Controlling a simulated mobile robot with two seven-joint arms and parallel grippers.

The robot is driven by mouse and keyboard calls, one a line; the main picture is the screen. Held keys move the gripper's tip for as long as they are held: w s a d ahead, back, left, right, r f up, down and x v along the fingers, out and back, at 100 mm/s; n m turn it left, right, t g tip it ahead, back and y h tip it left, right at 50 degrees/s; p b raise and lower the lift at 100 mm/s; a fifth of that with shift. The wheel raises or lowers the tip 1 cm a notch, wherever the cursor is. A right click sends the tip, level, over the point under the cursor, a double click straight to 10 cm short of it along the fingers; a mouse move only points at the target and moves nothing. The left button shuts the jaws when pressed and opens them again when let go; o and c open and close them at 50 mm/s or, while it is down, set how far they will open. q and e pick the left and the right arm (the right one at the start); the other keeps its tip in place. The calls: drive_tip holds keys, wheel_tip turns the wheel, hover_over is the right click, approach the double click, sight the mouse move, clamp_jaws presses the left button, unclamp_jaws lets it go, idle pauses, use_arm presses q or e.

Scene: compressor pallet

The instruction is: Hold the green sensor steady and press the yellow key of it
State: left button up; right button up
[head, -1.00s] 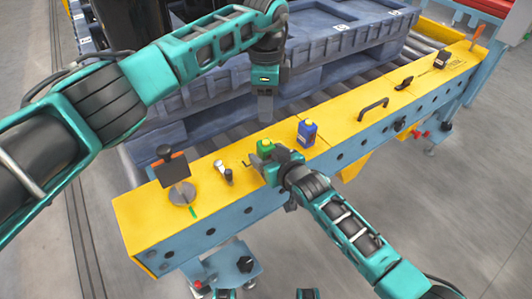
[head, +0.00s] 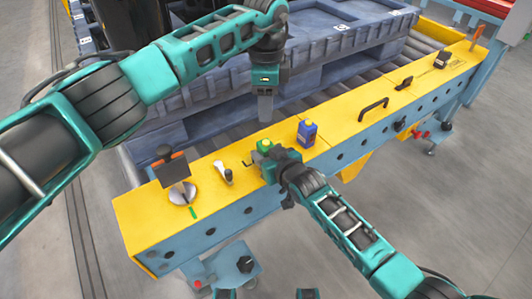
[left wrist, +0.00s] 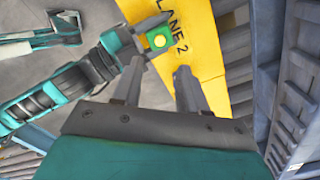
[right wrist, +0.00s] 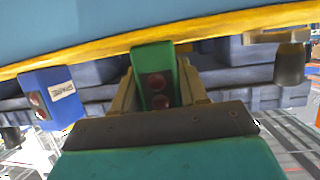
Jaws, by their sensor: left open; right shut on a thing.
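The green sensor (head: 264,145) stands at the yellow beam top, beside the blue sensor. My right gripper (head: 268,163) is shut on it from the front side. In the right wrist view the green sensor (right wrist: 155,78), with two dark red round spots, sits between the fingers. I cannot tell whether it still touches the beam. The yellow key (left wrist: 159,41) shows on its top face in the left wrist view. My left gripper (head: 265,108) is open and empty, pointing down above and behind the sensor, apart from it. In its wrist view the key lies beyond the fingertips.
The blue sensor (head: 307,134) stands close to the right. A silver-and-black lever (head: 223,173) and a round metal plate with a dark panel (head: 183,194) are to the left. A black handle (head: 373,109) is farther right. Grey pallets (head: 345,45) lie behind the beam.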

use_arm(q)
clamp_jaws()
idle(0.3)
idle(1.4)
